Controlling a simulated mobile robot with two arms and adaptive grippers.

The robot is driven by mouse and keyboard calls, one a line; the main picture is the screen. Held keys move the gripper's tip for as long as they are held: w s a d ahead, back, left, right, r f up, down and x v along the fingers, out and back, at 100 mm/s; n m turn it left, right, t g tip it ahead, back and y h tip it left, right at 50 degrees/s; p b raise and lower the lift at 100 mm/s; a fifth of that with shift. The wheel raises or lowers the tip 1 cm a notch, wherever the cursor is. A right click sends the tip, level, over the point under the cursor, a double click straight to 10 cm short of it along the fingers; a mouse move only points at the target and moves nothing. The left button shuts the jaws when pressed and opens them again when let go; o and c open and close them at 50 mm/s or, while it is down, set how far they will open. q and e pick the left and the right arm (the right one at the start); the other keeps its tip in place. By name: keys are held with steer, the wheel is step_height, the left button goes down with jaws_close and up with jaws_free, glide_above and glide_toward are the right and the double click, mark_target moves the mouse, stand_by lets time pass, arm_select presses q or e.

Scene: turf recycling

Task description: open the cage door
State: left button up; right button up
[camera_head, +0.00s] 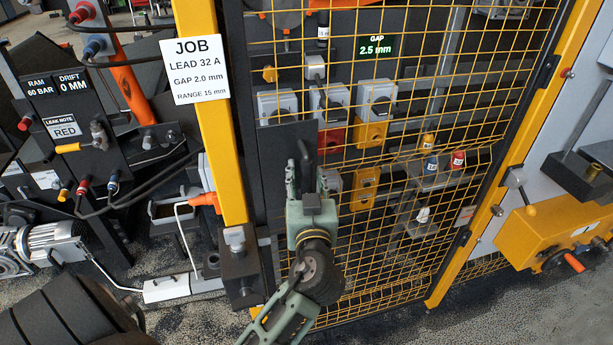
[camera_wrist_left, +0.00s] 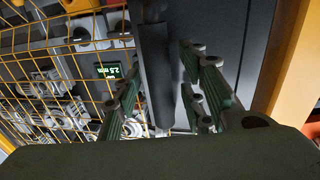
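The cage door (camera_head: 400,130) is a yellow wire mesh in a dark frame, and it looks shut. A dark plate (camera_head: 265,175) is on its left side, with a dark upright bar handle (camera_head: 304,150). My left gripper (camera_head: 306,172) is at this handle. In the left wrist view the handle (camera_wrist_left: 156,75) stands between the green fingers of my left gripper (camera_wrist_left: 165,95). The fingers are apart, one on each side, with a narrow gap visible on the right. Contact is not clear. My right gripper is not in view.
Yellow posts (camera_head: 212,120) stand on both sides of the door. A JOB sign (camera_head: 195,69) hangs on the left post. Behind the mesh are switch boxes and a display (camera_head: 375,46) reading 2.5 mm. A yellow box (camera_head: 550,235) stands at right. Floor shows below the door.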

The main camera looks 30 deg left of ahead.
arm_select(q)
steer(key=shift+c, duration=0.2)
jaws_close()
stand_by(0.4)
